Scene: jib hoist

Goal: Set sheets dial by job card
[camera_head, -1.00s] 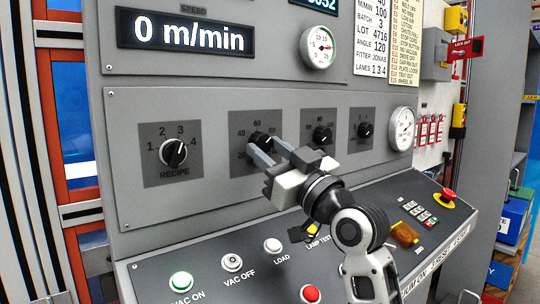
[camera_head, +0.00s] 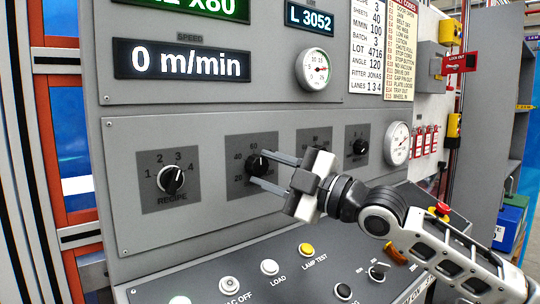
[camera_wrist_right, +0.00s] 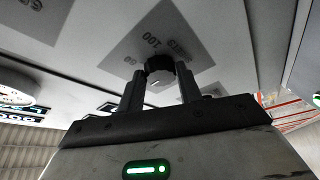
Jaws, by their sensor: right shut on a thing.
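The sheets dial (camera_head: 257,164) is a black round knob on a dark square plate (camera_head: 237,182) in the grey panel. In the head view its scale shows 20, 40 and 60; 100 shows in the right wrist view. My right gripper (camera_head: 261,169) has one finger on each side of the knob and is shut on it. The right wrist view shows the knob (camera_wrist_right: 159,67) between the fingertips. The pointer's exact setting is hard to read. The job card (camera_head: 367,45) above right reads SHEETS 40. My left gripper is out of view.
The recipe dial (camera_head: 171,180) is to the left. Another dial to the right is mostly hidden by my gripper, and a further dial (camera_head: 360,147) shows beyond it. Gauges (camera_head: 313,68) sit above and at right. Below are a lamp test button (camera_head: 306,250) and several other buttons.

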